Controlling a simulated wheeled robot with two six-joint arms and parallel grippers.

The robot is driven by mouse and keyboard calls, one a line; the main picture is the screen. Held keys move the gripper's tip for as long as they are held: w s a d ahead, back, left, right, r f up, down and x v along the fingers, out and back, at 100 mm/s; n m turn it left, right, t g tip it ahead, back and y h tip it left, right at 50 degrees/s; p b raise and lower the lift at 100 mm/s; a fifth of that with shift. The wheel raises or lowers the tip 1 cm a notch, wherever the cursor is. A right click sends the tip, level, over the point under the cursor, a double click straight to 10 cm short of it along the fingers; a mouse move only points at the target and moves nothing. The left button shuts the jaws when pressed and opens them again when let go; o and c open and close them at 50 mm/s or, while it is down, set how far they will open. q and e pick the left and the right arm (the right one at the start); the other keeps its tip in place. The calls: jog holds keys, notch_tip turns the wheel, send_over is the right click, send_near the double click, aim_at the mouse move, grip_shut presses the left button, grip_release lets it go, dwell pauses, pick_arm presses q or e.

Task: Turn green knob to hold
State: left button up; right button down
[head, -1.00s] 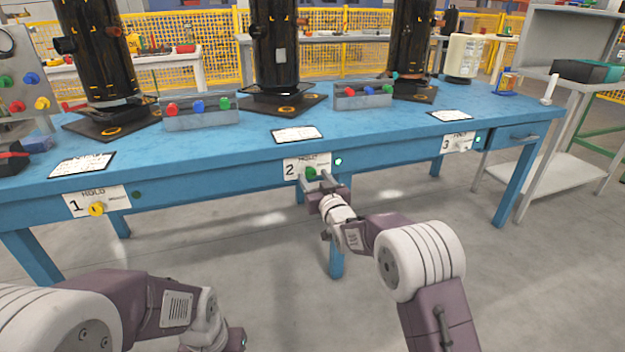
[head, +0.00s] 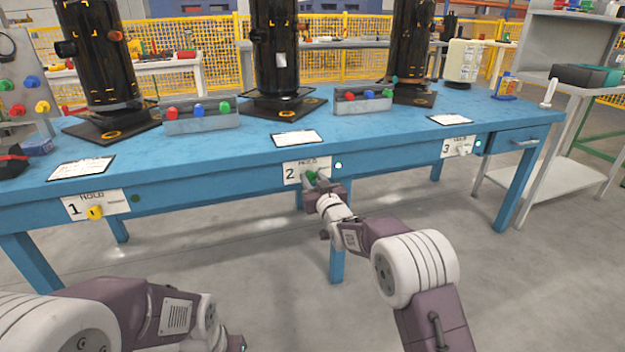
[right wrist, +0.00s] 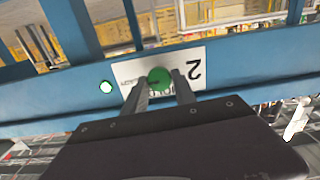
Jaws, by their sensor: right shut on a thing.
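The green knob (head: 310,176) sits on the white label plate marked 2 (head: 291,174) on the front edge of the blue table. In the right wrist view the green knob (right wrist: 159,79) lies between the fingertips of my right gripper (right wrist: 162,86). My right gripper (head: 316,181) is shut on the knob in the head view, and its fingers partly hide it. The word HOLD shows at the top of the plate. My left arm is at the lower left, and its gripper (head: 236,343) is mostly cut off by the bottom edge.
A lit indicator (head: 338,166) is right of plate 2. A yellow knob (head: 95,212) is on plate 1 and a pale knob (head: 461,150) on plate 3. Black cylinders and button boxes (head: 200,116) stand on the blue table (head: 235,160). Grey floor in front is clear.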

jog(key=n+p, duration=0.1)
jog(key=n, duration=0.3)
jog(key=shift+n, duration=0.4)
jog(key=n, duration=0.4)
jog(key=shift+a, duration=0.15)
jog(key=n+p, duration=0.1)
jog(key=n, duration=0.3)
jog(key=shift+f+n, duration=0.1)
jog(key=shift+n, duration=0.3)
jog(key=shift+f+n, duration=0.1)
jog(key=shift+n, duration=1.8)
jog(key=c, duration=1)
grip_release()
jog(key=shift+c, duration=0.2)
